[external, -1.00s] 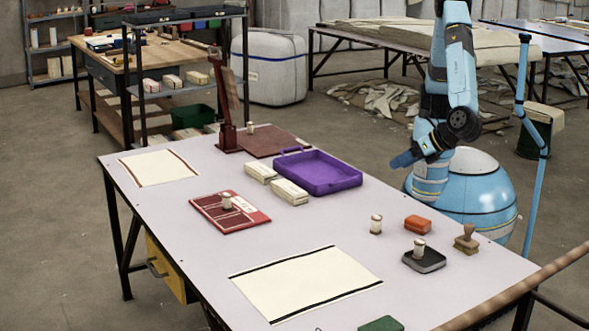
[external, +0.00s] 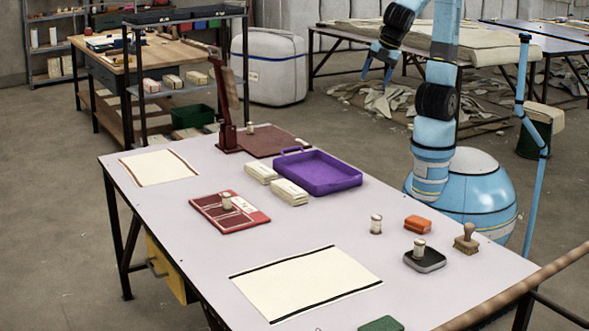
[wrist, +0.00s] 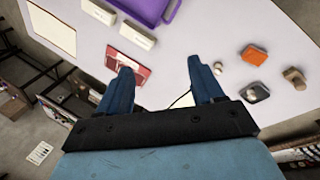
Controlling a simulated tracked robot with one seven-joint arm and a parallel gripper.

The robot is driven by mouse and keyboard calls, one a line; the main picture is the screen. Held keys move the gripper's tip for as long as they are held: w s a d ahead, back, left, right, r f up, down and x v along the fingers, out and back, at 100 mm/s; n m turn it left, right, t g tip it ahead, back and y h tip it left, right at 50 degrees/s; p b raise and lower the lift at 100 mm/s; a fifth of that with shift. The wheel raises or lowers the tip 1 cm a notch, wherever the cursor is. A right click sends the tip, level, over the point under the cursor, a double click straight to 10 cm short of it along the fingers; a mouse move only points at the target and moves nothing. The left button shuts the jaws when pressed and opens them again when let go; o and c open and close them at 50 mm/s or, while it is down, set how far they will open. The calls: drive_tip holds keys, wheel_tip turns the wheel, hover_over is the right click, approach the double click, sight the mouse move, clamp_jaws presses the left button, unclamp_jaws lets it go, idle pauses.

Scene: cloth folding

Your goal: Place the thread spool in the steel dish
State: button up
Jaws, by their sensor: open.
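A pale thread spool (external: 376,224) stands upright on the table, left of an orange block; it also shows in the wrist view (wrist: 217,67). A second spool (external: 419,246) stands on a dark grey rounded-square piece (external: 432,262), also in the wrist view (wrist: 257,95). I cannot tell whether this piece is the steel dish. Another spool (external: 227,200) stands on a red booklet, and one more (external: 250,128) stands at the table's back. My gripper (external: 376,79) is open and empty, raised above and beyond the table's far side; its two fingers show in the wrist view (wrist: 160,66).
A purple tray (external: 320,176) and two cream blocks (external: 289,192) sit mid-table. The orange block (external: 418,224) and a wooden stamp (external: 466,240) are near the right edge. A cream cloth (external: 305,284) lies in front. Bare tabletop lies between them.

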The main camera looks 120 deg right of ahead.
drive_tip(key=s+d+r+m+t+y, duration=0.1)
drive_tip(key=s+d+m, duration=0.2)
drive_tip(key=s, duration=0.3)
drive_tip(key=s+d+r+m+t+y, duration=0.1)
drive_tip(key=s+d+m+t, duration=0.1)
drive_tip(key=s, duration=0.5)
drive_tip(key=shift+d+r+m+y, duration=0.4)
drive_tip(key=shift+d+m, duration=0.3)
drive_tip(key=shift+m, duration=0.7)
